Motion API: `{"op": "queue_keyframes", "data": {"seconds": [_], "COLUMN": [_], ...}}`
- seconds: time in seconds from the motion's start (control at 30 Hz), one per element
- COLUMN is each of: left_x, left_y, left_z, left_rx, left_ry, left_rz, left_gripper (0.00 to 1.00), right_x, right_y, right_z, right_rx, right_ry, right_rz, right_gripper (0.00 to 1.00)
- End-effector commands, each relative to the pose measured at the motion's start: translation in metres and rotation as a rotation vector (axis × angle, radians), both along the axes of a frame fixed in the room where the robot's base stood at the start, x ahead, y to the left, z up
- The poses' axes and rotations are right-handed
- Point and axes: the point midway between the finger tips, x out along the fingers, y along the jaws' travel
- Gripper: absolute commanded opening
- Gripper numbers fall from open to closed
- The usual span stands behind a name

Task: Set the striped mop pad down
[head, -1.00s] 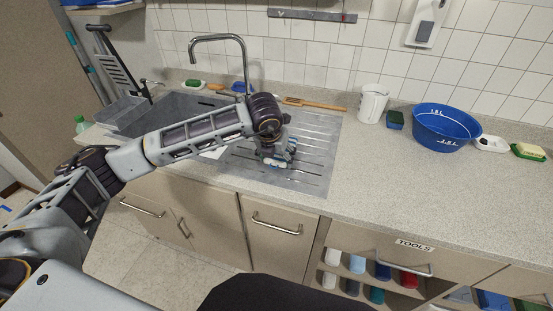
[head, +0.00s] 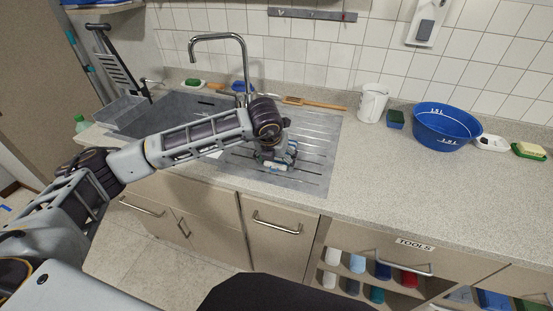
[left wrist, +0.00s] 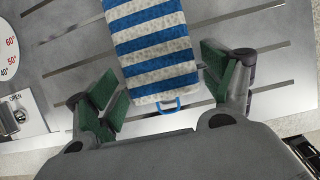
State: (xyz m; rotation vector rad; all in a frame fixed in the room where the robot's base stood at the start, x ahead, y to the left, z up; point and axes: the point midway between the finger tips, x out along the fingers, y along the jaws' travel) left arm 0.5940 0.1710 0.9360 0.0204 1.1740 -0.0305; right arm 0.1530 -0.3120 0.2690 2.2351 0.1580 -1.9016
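The striped mop pad (left wrist: 156,50), with blue and white bands and a small blue loop at its near end, lies on the grooved metal drainboard (left wrist: 265,60) in the left wrist view. My left gripper (left wrist: 165,90) is open, its green-padded fingers on either side of the pad's near end. A gap shows at the left finger; the right finger is close to the pad's edge, and I cannot tell if it touches. In the head view my left gripper (head: 276,153) is low over the drainboard and largely hides the pad. My right gripper is not in view.
The sink (head: 165,112) and its tap (head: 220,40) are left of and behind the arm. A wooden brush (head: 312,103) lies behind the drainboard. A white jug (head: 372,102), a sponge (head: 395,118) and a blue basin (head: 445,126) stand right. The front right counter is clear.

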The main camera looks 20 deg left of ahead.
Motion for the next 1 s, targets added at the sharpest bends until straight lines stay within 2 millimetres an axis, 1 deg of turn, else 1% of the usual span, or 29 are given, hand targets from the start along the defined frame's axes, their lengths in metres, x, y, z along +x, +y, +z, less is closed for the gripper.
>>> {"op": "queue_keyframes", "data": {"seconds": [0.43, 0.63, 0.77, 1.0], "left_x": [0.0, 0.0, -0.005, -0.018], "left_y": [0.0, 0.0, 0.0, 0.0], "left_z": [0.0, 0.004, 0.016, 0.048], "left_rx": [0.0, 0.0, -0.001, -0.001], "left_ry": [0.0, 0.0, -0.002, -0.003], "left_rz": [0.0, 0.0, 0.0, -0.001], "left_gripper": [0.92, 0.92, 0.92, 0.92], "right_x": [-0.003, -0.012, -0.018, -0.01], "right_y": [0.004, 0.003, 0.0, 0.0], "right_z": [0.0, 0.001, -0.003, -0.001], "right_rx": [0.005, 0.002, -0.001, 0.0], "right_ry": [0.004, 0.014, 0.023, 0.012], "right_rz": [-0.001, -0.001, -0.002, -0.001], "right_gripper": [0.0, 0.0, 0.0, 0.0]}}
